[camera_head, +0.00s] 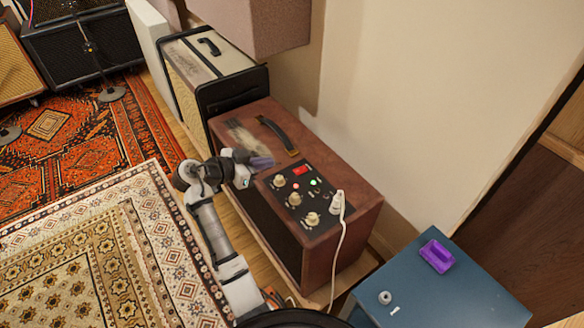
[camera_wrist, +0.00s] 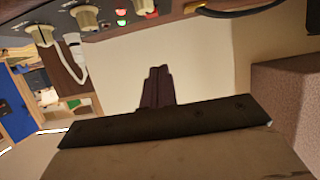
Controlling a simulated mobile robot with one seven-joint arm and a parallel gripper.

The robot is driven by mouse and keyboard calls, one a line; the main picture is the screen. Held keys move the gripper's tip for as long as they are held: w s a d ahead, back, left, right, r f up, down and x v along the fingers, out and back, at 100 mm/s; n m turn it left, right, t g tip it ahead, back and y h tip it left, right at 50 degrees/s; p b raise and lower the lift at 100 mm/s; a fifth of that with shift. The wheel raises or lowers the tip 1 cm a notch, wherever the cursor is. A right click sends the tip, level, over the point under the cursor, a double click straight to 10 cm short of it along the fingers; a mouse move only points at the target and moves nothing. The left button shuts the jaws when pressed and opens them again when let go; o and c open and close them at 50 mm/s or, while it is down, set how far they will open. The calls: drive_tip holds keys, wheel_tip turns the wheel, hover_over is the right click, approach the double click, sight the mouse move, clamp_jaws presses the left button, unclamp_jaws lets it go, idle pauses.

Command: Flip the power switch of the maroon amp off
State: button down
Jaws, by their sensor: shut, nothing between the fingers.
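The maroon amp (camera_head: 350,180) stands against the wall, with a dark control panel (camera_head: 322,216) on its top right part. The panel holds a red power switch (camera_head: 302,170), cream knobs, a lit green lamp and a small red lamp. I cannot tell the switch's position. My gripper (camera_head: 262,162) is shut and empty, just left of the red switch and above the amp top, apart from the switch as far as I can see. In the wrist view my shut fingers (camera_wrist: 158,88) point up toward the upside-down panel (camera_wrist: 180,15) along the top edge.
A white plug (camera_head: 337,203) with a cable stands in the panel's right end. A black handle (camera_head: 278,135) arches over the amp top behind my gripper. A blue cabinet (camera_head: 450,295) with a purple object (camera_head: 437,256) is at the lower right. A cream-and-black amp (camera_head: 212,75) stands behind.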

hover_over(290, 176)
drive_tip(key=f, duration=0.3)
drive_tip(key=shift+w+d+f+p, duration=0.2)
drive_tip(key=shift+d+p, duration=0.1)
wheel_tip(290, 176, down, 3)
drive_tip(key=shift+r, duration=0.2)
drive_tip(key=shift+s+a+f, duration=0.1)
drive_tip(key=shift+a+f, duration=0.05)
drive_tip(key=shift+f, duration=0.6)
drive_tip(key=shift+f+b, duration=0.45)
drive_tip(key=shift+b, duration=0.15)
drive_tip(key=shift+a, duration=0.1)
drive_tip(key=shift+r, duration=0.2)
